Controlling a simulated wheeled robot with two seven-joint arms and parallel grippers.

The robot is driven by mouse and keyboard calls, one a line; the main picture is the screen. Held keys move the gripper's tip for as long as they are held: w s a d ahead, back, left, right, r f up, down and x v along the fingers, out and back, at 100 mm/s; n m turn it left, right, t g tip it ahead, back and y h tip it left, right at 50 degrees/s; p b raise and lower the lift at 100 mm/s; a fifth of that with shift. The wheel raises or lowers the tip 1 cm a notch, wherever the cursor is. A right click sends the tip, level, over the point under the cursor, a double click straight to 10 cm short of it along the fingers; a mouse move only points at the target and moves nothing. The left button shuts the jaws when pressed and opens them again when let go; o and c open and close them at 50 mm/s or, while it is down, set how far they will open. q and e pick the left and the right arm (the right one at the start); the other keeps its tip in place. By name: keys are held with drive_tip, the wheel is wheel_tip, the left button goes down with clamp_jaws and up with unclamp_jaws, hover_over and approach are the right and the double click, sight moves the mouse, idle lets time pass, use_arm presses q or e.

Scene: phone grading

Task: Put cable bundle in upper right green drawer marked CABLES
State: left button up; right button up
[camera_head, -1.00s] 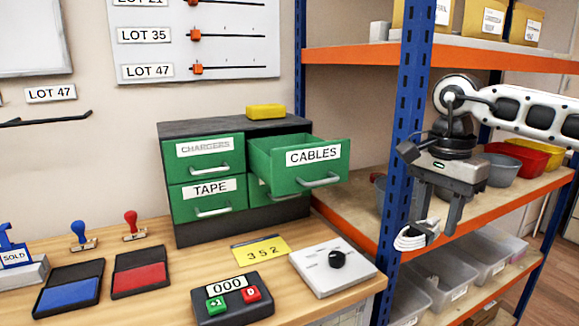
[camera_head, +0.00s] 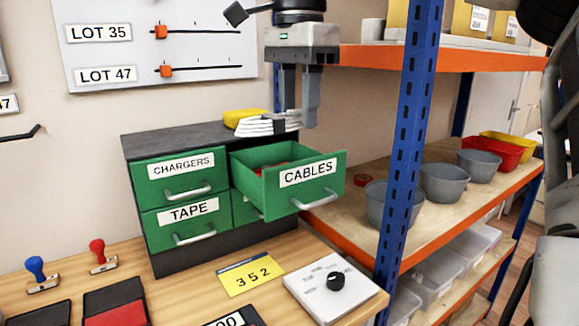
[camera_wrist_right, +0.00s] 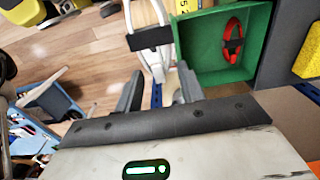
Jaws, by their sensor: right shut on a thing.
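The upper right green drawer marked CABLES (camera_head: 308,177) is pulled open in the head view. It also shows in the right wrist view (camera_wrist_right: 190,60), with a red bundle with a dark band (camera_wrist_right: 233,42) inside it. In the right wrist view the white cable bundle (camera_wrist_right: 150,35), with a black band, hangs beyond the fingers, beside the drawer. My left gripper is not in view.
The drawer cabinet (camera_head: 150,145) also has closed drawers marked CHARGERS and TAPE. A yellow block (camera_head: 245,117) lies on its top. The blue shelf post (camera_head: 405,140) stands right of the open drawer. A panel with a black knob (camera_head: 330,285) is on the bench below.

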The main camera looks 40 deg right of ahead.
drive_tip(key=w+d+f+p, duration=0.1)
drive_tip(key=w+d+f, duration=0.1)
drive_tip(key=d+f, duration=0.1)
drive_tip(key=w+d+f+p, duration=0.1)
drive_tip(key=w+d+f, duration=0.2)
drive_tip(key=w+d+f+p, duration=0.1)
drive_tip(key=w+d+f, duration=0.1)
drive_tip(key=d, duration=0.1)
drive_tip(key=shift+w+d+f, duration=0.2)
drive_tip(key=shift+d+f, duration=0.05)
drive_tip(key=shift+f, duration=0.15)
drive_tip(key=shift+w+d+f, duration=0.1)
drive_tip(key=shift+d+f, duration=0.05)
drive_tip(key=shift+f, duration=0.2)
wheel_tip(320, 180, down, 2)
drive_tip(key=shift+f+p, duration=0.2)
drive_tip(key=shift+p, duration=0.3)
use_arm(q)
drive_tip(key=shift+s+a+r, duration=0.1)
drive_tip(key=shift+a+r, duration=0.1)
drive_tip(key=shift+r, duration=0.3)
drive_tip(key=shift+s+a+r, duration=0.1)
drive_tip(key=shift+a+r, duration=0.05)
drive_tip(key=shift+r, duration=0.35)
use_arm(e)
drive_tip(key=shift+f, duration=0.15)
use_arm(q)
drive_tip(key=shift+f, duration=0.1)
use_arm(e)
drive_tip(key=shift+f, duration=0.1)
